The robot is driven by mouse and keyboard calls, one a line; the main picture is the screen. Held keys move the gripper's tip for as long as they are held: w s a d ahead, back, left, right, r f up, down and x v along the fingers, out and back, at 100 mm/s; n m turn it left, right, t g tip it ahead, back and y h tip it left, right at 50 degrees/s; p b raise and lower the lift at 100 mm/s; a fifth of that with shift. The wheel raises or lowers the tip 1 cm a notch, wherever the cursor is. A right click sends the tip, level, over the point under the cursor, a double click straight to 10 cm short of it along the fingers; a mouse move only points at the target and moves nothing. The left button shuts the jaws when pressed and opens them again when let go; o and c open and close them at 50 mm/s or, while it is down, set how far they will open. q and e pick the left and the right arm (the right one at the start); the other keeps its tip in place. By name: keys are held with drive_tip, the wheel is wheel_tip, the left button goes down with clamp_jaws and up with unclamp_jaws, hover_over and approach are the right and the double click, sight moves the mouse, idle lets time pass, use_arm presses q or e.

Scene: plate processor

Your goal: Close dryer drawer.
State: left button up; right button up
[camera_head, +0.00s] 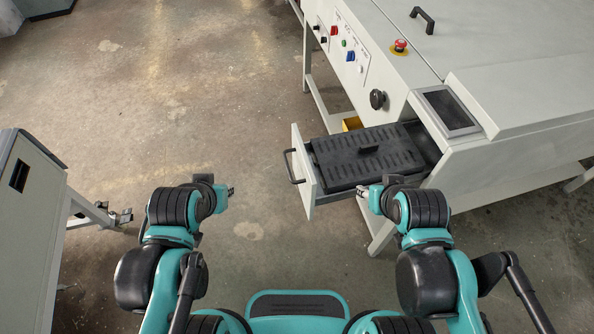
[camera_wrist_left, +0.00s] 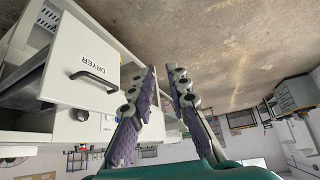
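The dryer drawer (camera_head: 304,172) is pulled out of the grey machine toward the left, with a black slotted tray or lid inside. Its dark handle (camera_head: 292,166) is on the white front panel. In the left wrist view the panel (camera_wrist_left: 88,60) reads "DRYER" and its handle (camera_wrist_left: 95,82) is at the left. My left gripper (camera_head: 231,190) is left of the drawer front, apart from the handle. Its fingers (camera_wrist_left: 162,72) show a gap with nothing between them. My right gripper (camera_head: 362,190) is by the drawer's near side; its finger opening is unclear and contact cannot be told.
The machine (camera_head: 480,60) fills the right, with a control panel (camera_head: 342,42), a red emergency button (camera_head: 400,46), a black knob (camera_head: 377,99) and a dark screen (camera_head: 450,109). A grey cabinet (camera_head: 30,230) stands at the left. The floor left of the drawer is clear.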

use_arm(q)
drive_tip(key=shift+w+d+n, duration=0.1)
drive_tip(key=shift+w+n, duration=0.15)
drive_tip(key=shift+n, duration=0.15)
clamp_jaws()
drive_tip(key=n+g+h+b, duration=0.55)
drive_tip(key=n+h, duration=0.35)
drive_tip(key=n, duration=1.1)
approach(297, 164)
drive_tip(key=shift+t, duration=0.45)
drive_tip(key=shift+s+a+f+b+x, duration=0.1)
drive_tip(key=shift+x, duration=1)
drive_tip(key=shift+s+a+f+b+x, duration=0.1)
drive_tip(key=shift+b+x, duration=0.05)
drive_tip(key=shift+x, duration=0.9)
drive_tip(key=shift+a+f+b+x, duration=0.1)
drive_tip(key=shift+x, duration=1)
drive_tip(key=shift+d, duration=0.15)
